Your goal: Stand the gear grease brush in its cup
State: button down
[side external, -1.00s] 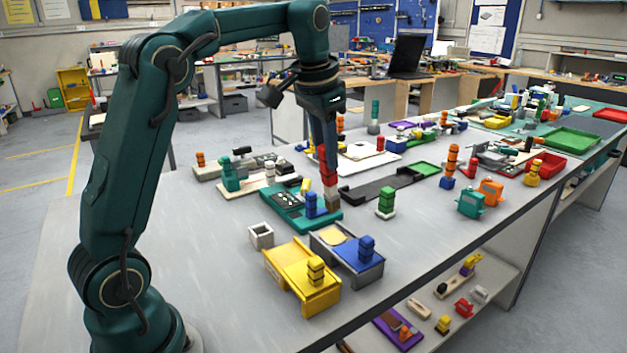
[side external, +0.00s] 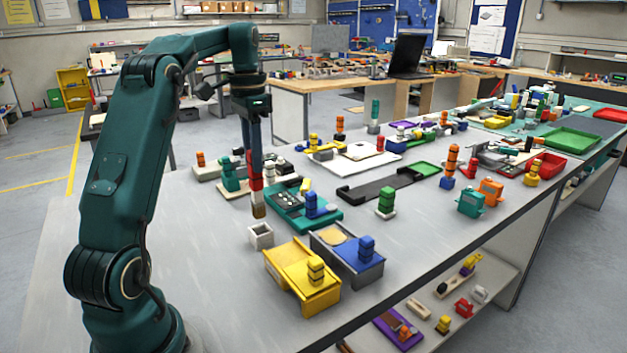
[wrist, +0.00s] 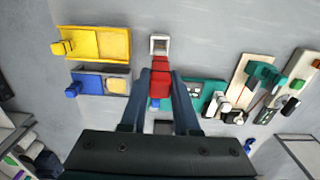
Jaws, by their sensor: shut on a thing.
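My gripper (side external: 254,172) is shut on the gear grease brush (side external: 256,185), which hangs upright below the fingers. The brush has a red body, a pale band and a brown block-like lower end. In the wrist view the red brush (wrist: 160,88) sits between the fingers (wrist: 160,76). The cup (side external: 261,238) is a small pale square box with an open top, standing on the bench. In the side view the brush's lower end appears just above the cup's rim, apart from it. In the wrist view the cup (wrist: 159,45) lies just beyond the brush.
A teal tray (side external: 291,220) with a blue piece (side external: 311,205) is close to the right of the cup. A yellow box (side external: 290,268) and a grey-and-blue box (side external: 347,258) stand in front. The bench left of the cup is clear.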

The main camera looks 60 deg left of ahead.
aim_at(256, 189)
jog(key=shift+f, duration=3.45)
jog(key=c, duration=0.7)
grip_release()
jog(key=shift+o, duration=0.2)
